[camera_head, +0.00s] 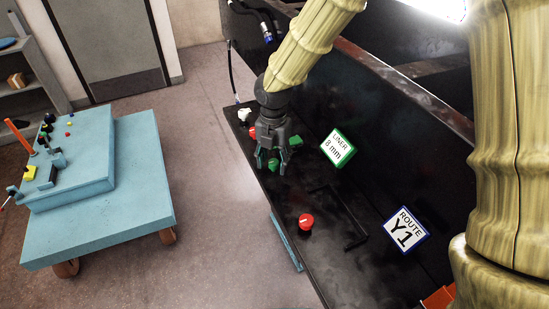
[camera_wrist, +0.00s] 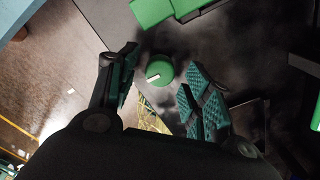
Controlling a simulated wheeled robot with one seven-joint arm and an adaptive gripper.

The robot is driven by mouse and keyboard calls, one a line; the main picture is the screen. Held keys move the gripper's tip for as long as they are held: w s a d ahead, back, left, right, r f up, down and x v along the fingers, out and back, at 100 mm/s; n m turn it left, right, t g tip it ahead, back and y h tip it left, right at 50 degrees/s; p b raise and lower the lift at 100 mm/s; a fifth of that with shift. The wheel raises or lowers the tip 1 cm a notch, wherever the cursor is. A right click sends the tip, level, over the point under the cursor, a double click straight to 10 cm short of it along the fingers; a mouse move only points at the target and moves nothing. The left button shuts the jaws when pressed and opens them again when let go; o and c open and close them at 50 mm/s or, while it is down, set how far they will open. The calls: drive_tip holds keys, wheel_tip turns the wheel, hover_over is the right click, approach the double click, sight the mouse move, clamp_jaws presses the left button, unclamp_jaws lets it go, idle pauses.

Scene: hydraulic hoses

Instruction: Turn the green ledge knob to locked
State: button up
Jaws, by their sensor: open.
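The green knob (camera_wrist: 159,71) is round with a white pointer line, and sits on the black ledge (camera_head: 335,262). In the wrist view it lies between and just beyond the two fingertips of my gripper (camera_wrist: 158,85). The pointer runs from the knob's middle toward the lower left. My gripper is open, with teal pads on both sides of the knob and a gap at each side. In the head view my gripper (camera_head: 275,160) points down over the ledge, and the green knob (camera_head: 272,164) shows partly at its fingertips. I cannot read any lock marking.
A red knob (camera_head: 306,222) stands nearer on the ledge, and another red part (camera_head: 252,132) is behind my gripper. A green-framed "LINER 8 mm" sign (camera_head: 338,148) and a "ROUTE Y1" sign (camera_head: 406,230) stand to the right. A blue cart (camera_head: 150,190) is at left across open floor.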

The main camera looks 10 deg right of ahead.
drive_tip(key=shift+w+f, duration=0.3)
drive_tip(key=shift+w, duration=0.05)
drive_tip(key=shift+s+d+r, duration=0.1)
drive_tip(key=shift+s+r, duration=0.1)
drive_tip(key=shift+s, duration=0.05)
drive_tip(key=c, duration=1.1)
drive_tip(key=shift+o, duration=0.2)
